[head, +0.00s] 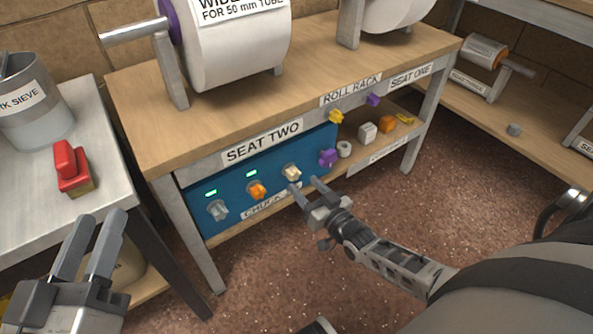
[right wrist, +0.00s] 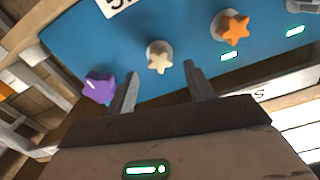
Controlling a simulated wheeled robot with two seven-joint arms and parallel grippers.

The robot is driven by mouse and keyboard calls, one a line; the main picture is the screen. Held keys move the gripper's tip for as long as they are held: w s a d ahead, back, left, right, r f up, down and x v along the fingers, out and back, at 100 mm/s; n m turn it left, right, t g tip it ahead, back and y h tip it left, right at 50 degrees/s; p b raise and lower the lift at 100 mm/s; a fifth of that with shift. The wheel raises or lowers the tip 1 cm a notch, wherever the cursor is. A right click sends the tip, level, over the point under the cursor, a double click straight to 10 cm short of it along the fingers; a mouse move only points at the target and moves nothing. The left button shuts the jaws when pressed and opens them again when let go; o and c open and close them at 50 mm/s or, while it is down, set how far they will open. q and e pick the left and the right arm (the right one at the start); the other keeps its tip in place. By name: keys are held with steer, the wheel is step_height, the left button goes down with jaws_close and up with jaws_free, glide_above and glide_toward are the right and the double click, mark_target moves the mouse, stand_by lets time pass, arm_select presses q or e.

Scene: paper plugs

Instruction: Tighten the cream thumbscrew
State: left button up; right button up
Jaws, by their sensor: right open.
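The cream thumbscrew (head: 291,172) is a star-shaped knob on the blue panel (head: 226,179) under the SEAT TWO label. It also shows in the right wrist view (right wrist: 159,62), ahead of the fingers. My right gripper (head: 303,185) is open and empty just in front of it, apart from it in the right wrist view, with the knob left of centre between the fingertips. My left gripper (head: 98,226) is at the lower left, fingers apart and empty, away from the panel.
An orange knob (head: 257,190) and a grey knob (head: 217,210) sit left of the cream one, each beside a green light. A purple knob (head: 327,157) is to its right. A red-handled tool (head: 70,167) and a sieve bucket (head: 33,105) stand on the left table.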

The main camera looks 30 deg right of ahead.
mark_target(296, 176)
steer(key=n, duration=0.2)
steer(key=shift+n, duration=0.3)
steer(key=shift+w, duration=0.2)
steer(key=shift+w+a+b, duration=0.15)
steer(key=shift+w+b, duration=0.8)
steer(key=shift+w, duration=0.9)
steer(key=shift+c, duration=0.3)
steer(key=c, duration=0.9)
